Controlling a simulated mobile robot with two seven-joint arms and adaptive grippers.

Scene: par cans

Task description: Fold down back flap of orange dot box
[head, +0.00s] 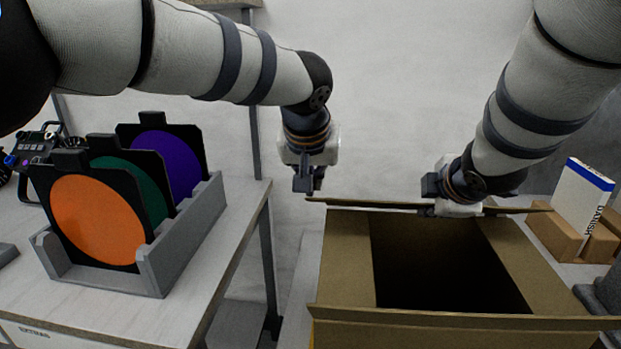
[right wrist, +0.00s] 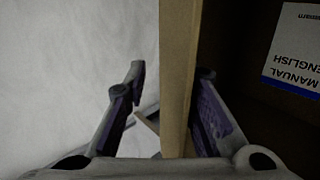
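The open cardboard box (head: 345,262) stands at the lower right with its dark inside showing. No orange dot shows on its visible sides. The back flap (head: 340,203) shows as a thin, nearly edge-on strip along the far rim. My right gripper (head: 432,190) is at the middle of that strip. In the right wrist view a cardboard panel (right wrist: 178,75) stands between its spread fingers. The right finger is close to the panel and the left finger is apart from it. My left gripper (head: 308,180) points down in the air, left of the box; its finger gap is unclear.
A grey rack (head: 160,265) with orange, green and purple round filters stands on the left table. A Danish manual (head: 583,192) stands in a cardboard holder (head: 560,235) at the right. An English manual (right wrist: 295,50) shows in the right wrist view. The box's front flap (head: 450,318) sticks out.

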